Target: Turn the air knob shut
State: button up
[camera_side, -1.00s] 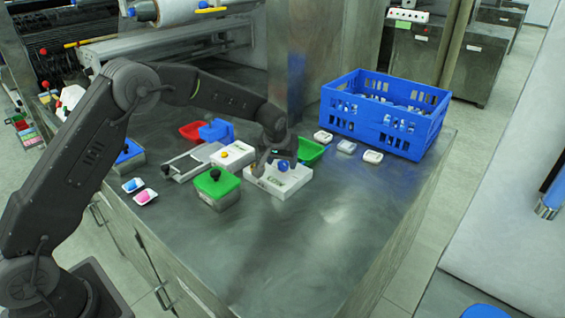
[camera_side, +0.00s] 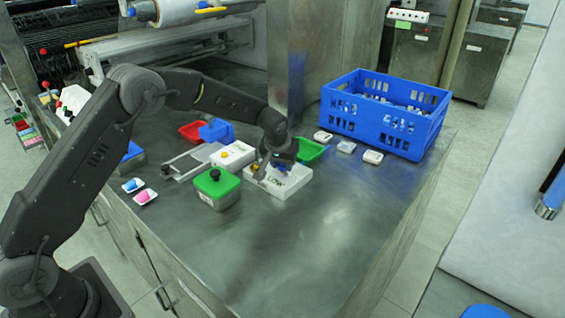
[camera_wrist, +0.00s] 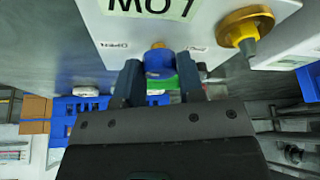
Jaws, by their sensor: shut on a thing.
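A white box (camera_side: 290,185) stands on the steel table, with a large label (camera_wrist: 150,6) that appears upside down in the wrist view and seems to read LOW. A blue knob (camera_wrist: 160,64) with a brass-coloured stem sits at the edge of this box. My gripper (camera_wrist: 160,75) is shut on the blue knob, one finger on each side. In the side view my gripper (camera_side: 280,160) comes from above and hides most of the knob. A brass dial with a yellow handle (camera_wrist: 243,28) is on the same box.
A green-lidded tin (camera_side: 217,186) stands to the left. A green tray (camera_side: 311,150) lies close to my gripper. A blue crate (camera_side: 385,125) stands at the back right. The table front is clear.

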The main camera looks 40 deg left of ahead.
jog(key=shift+m, duration=0.3)
jog(key=m+h, duration=0.1)
jog(key=m, duration=0.2)
jog(key=shift+a+m+h, duration=0.15)
jog(key=shift+m+h, duration=0.15)
jog(key=m+h, duration=0.1)
jog(key=m, duration=0.3)
jog(key=shift+a+h, duration=0.1)
jog(key=shift+h, duration=0.3)
jog(key=m+g+h, duration=0.1)
jog(key=m, duration=0.4)
jog(key=shift+a, duration=0.1)
jog(key=shift+w+a+m+g+h, duration=0.1)
jog(key=shift+m+g+h, duration=0.25)
jog(key=shift+m, duration=0.6)
jog(key=shift+w+m+g+h, duration=0.1)
jog(key=shift+m+g+h, duration=0.2)
jog(key=shift+m, duration=0.65)
jog(key=o, duration=0.9)
